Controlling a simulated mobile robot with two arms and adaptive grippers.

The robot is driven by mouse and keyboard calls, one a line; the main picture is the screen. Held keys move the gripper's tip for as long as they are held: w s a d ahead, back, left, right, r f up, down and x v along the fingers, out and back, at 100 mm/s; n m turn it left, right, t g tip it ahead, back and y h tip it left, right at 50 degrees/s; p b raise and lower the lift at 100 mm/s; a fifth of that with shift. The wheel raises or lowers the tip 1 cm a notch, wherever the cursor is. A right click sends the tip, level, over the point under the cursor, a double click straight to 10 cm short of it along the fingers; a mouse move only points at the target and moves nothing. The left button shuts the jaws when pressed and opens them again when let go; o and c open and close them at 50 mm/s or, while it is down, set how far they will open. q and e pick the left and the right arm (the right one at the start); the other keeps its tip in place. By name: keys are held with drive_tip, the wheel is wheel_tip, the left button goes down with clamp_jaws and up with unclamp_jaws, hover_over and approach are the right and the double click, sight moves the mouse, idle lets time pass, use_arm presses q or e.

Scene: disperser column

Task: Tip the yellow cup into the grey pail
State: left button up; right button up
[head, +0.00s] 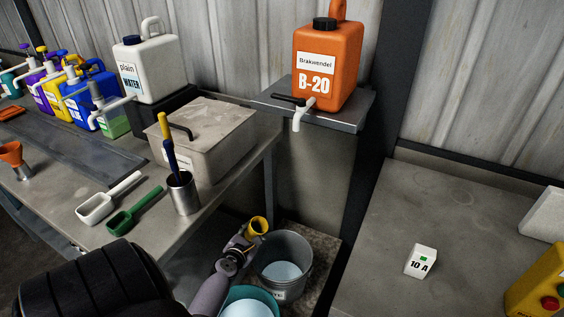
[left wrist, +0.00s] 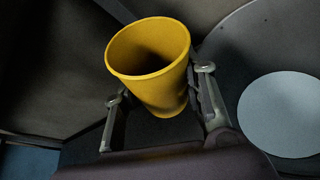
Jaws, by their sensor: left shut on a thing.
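The yellow cup (head: 257,226) is in my left gripper (head: 247,236), beside the upper left rim of the grey pail (head: 300,283). In the head view the cup looks tilted, its mouth turned to the upper right. My left gripper's fingers (left wrist: 160,96) are shut on the cup's sides in the left wrist view, where the cup (left wrist: 163,88) shows its open mouth and dark inside. I cannot tell whether anything is in it. The pail (left wrist: 222,48) lies to the right there, with a pale round surface inside. My right gripper is not in view.
A teal bucket (head: 226,296) with pale contents stands in front of the pail. The workbench (head: 222,207) on the left holds a metal holder (head: 184,198), scoops and a grey box. An orange canister (head: 327,65) with a tap stands on a shelf above the pail.

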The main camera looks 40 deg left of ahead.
use_arm(q)
drive_tip(key=shift+w+d+f, duration=0.1)
drive_tip(key=shift+d, duration=0.1)
drive_tip(key=shift+d+r+m, duration=0.15)
drive_tip(key=shift+r+m, duration=0.15)
drive_tip(key=shift+m, duration=0.1)
drive_tip(key=shift+w+d+r+m+y, duration=0.1)
drive_tip(key=shift+d+m+y, duration=0.25)
drive_tip(key=shift+y, duration=0.15)
drive_tip(key=shift+d+f+m+y+b, duration=0.1)
drive_tip(key=shift+f+m+y+b, duration=0.45)
drive_tip(key=shift+b, duration=0.45)
drive_tip(key=shift+r, duration=0.35)
drive_tip(key=shift+m, duration=0.3)
drive_tip(key=shift+r+m+y, duration=0.25)
drive_tip(key=shift+r+m, duration=0.05)
drive_tip(key=shift+m, duration=0.1)
drive_tip(key=shift+f, duration=0.15)
drive_tip(key=shift+f+m+y+b, duration=0.3)
drive_tip(key=shift+m+b, duration=0.4)
drive_tip(key=shift+b, duration=0.25)
